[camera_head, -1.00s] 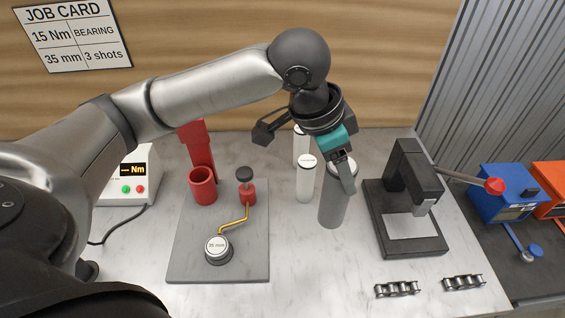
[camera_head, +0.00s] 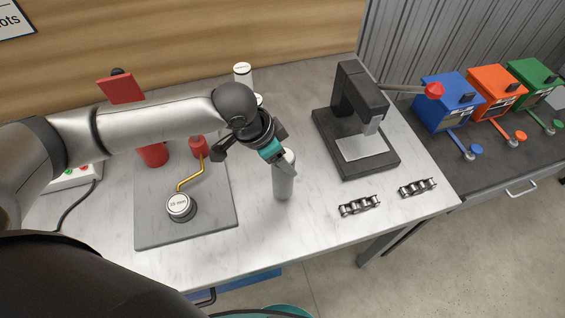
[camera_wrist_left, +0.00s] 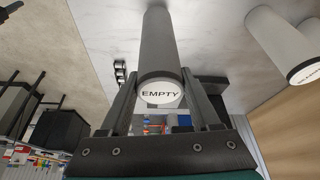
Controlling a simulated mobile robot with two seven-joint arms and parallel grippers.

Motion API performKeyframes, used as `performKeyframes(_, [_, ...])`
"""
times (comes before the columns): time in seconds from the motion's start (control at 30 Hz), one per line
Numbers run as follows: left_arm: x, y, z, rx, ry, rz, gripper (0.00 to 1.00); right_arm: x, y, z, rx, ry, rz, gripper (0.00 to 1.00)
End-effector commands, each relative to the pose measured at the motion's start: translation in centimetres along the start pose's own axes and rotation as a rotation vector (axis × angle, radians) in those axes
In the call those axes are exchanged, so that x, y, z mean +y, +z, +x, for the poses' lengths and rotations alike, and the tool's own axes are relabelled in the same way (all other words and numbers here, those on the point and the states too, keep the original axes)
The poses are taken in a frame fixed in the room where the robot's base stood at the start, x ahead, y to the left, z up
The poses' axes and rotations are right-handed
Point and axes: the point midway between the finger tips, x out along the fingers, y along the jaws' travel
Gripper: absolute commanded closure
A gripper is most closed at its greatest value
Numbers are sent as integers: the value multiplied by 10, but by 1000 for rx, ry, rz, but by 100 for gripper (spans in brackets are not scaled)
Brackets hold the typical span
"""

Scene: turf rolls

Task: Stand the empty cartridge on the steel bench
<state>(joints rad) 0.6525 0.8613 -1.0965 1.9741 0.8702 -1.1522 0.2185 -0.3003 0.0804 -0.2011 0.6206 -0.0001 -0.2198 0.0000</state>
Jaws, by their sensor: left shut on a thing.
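The empty cartridge (camera_head: 284,182) is a grey cylinder, roughly upright over the pale bench top (camera_head: 300,225). In the left wrist view its round white end (camera_wrist_left: 160,93) reads EMPTY. My left gripper (camera_head: 279,157) is shut on it near its labelled end, with one finger on each side in the left wrist view (camera_wrist_left: 158,105). I cannot tell whether its lower end touches the bench. My right gripper is not in view.
A black press (camera_head: 352,120) stands right of the cartridge, with two chain pieces (camera_head: 360,205) in front. White cylinders (camera_head: 243,72) stand behind. A grey plate (camera_head: 190,225) with red fixtures lies left. Blue, orange and green boxes sit on a dark counter (camera_head: 500,150) at right.

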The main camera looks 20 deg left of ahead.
Motion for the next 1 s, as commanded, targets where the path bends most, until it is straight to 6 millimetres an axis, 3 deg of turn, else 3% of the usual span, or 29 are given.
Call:
performKeyframes(0.17, [0,8,20,0,0,0,100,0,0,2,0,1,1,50])
performKeyframes(0.53, [0,9,24,1,0,-1,100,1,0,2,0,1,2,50])
performKeyframes(0.57, [0,10,24,1,1,-1,36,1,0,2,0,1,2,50])
performKeyframes(0.8, [0,10,24,1,0,0,9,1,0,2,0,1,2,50])
performKeyframes(1.0, [0,10,24,1,0,0,7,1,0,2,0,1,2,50])
